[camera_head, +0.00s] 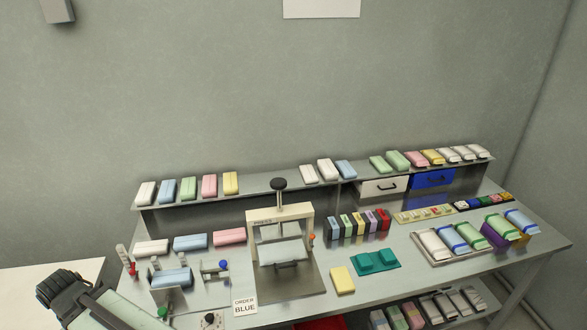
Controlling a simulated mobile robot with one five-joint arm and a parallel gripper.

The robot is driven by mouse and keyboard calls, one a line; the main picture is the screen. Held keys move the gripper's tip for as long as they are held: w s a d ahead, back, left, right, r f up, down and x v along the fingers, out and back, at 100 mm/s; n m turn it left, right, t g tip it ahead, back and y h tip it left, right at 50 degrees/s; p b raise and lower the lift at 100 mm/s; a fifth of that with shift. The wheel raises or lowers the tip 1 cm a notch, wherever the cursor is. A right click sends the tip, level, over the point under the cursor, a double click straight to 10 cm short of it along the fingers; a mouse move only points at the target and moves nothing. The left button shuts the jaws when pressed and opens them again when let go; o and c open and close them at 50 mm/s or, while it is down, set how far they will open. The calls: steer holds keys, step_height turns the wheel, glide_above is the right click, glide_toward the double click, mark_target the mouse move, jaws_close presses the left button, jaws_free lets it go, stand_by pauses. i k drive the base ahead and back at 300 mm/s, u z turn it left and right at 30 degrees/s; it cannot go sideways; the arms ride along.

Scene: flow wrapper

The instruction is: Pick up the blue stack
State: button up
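Several blue blocks are in view, and I cannot tell which one is the blue stack. One blue block (171,278) sits in a small fixture at the front left of the bench. Another blue block (190,241) lies behind it, between a white and a pink one. More blue blocks stand on the raised shelf, at left (167,190) and middle (346,169). A card (245,306) reads "ORDER BLUE". My gripper (60,287) is at the lower left, apart from the blocks and left of the fixture. Its fingers are dark and I cannot make out their opening.
A press (281,250) with a black knob stands mid-bench. Coloured small boxes (358,225), a yellow block (342,280), a teal piece (375,262) and a tray (433,260) of wrapped blocks lie to its right. Red and blue knobbed posts flank the fixture.

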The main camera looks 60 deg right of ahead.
mark_target(346, 170)
steer(key=u, duration=0.15)
steer(key=k, duration=1.85)
steer(key=z, duration=1.15)
steer(key=i, duration=0.5)
steer(key=u, duration=0.15)
